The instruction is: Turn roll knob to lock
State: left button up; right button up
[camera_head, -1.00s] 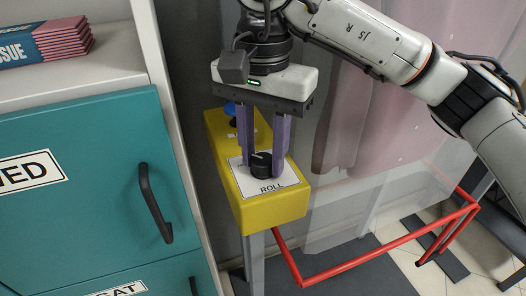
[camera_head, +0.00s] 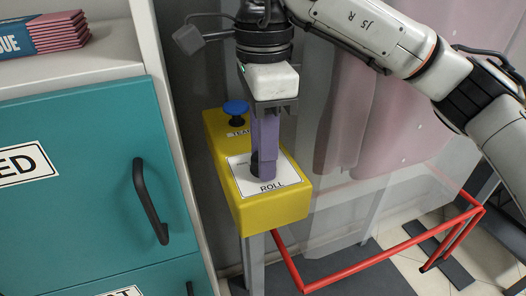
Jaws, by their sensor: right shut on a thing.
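The black roll knob (camera_head: 254,163) sits on the white ROLL plate (camera_head: 283,176) on top of the yellow control box (camera_head: 272,212). My right gripper (camera_head: 264,166) points down from above and is shut on the knob. Its purple fingers line up one behind the other in this view and hide most of the knob. The knob's pointer cannot be made out. My left gripper is not in view.
Teal cabinet drawers (camera_head: 90,180) with a black handle (camera_head: 150,202) stand close at the left. A red rail frame (camera_head: 385,252) stands low at the right of the box. A clear panel and pink garments (camera_head: 375,125) hang behind my right arm.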

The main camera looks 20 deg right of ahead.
jog(key=m, duration=0.4)
jog(key=shift+b, duration=0.3)
jog(key=shift+m, duration=1.7)
jog(key=o, duration=1.1)
jog(key=shift+c, duration=0.2)
jog(key=shift+r, duration=0.1)
notch_tip(320, 180, up, 10)
jog(key=p, duration=0.1)
jog(key=shift+p, duration=0.35)
